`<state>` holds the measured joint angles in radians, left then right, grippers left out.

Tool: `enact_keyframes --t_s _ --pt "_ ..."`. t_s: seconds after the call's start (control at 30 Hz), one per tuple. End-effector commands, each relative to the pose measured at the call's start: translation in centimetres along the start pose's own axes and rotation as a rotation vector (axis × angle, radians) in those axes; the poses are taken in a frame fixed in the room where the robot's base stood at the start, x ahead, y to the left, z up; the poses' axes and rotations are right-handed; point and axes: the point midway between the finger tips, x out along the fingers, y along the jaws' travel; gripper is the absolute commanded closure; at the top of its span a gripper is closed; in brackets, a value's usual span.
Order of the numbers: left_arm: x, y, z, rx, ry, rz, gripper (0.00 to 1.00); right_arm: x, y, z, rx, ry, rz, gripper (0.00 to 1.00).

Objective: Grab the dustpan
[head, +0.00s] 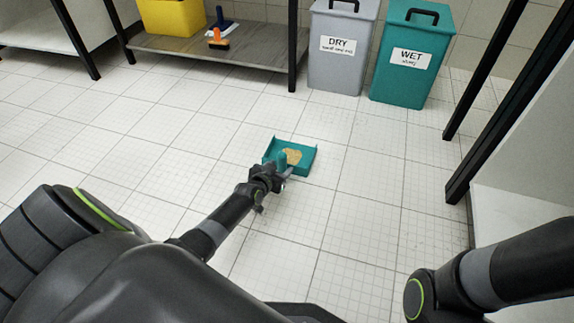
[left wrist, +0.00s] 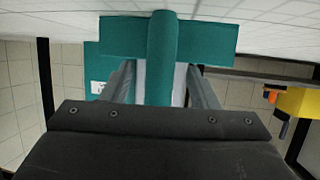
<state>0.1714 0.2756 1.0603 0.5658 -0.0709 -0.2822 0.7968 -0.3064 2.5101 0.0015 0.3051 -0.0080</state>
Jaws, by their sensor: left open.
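The teal dustpan (head: 306,158) lies on the tiled floor in the middle of the head view, with a small pile of tan debris (head: 292,156) in it. My left gripper (head: 280,172) is at the handle on the dustpan's near side. In the left wrist view the teal dustpan handle (left wrist: 161,60) sits between the two fingers of my left gripper (left wrist: 162,88), which are open on either side of it. Whether a finger touches the handle cannot be told. My right gripper is out of view; only part of my right arm shows at lower right.
A grey DRY bin (head: 342,65) and a teal WET bin (head: 411,75) stand at the back. A low shelf (head: 265,55) holds a yellow bucket (head: 172,16) and an orange-and-blue brush (head: 218,38). A black-legged rack is at right. The floor around the dustpan is clear.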

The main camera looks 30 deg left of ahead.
Motion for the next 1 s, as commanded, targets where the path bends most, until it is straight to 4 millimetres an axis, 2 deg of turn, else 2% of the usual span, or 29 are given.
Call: enact_keyframes --t_s 0.1,0.4,0.8,1.0 --pt "1.02 -0.03 0.1 0.001 0.001 0.0 0.46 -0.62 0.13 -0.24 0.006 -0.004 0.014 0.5" --pt "1.13 -0.02 -0.09 0.0 0.0 0.0 0.47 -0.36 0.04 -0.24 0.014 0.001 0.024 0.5" --pt "1.11 0.0 -0.05 0.0 0.0 0.0 0.98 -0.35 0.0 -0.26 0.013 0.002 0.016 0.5" --pt "1.12 0.01 -0.14 0.0 0.002 0.0 1.0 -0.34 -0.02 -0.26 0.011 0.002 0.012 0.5"
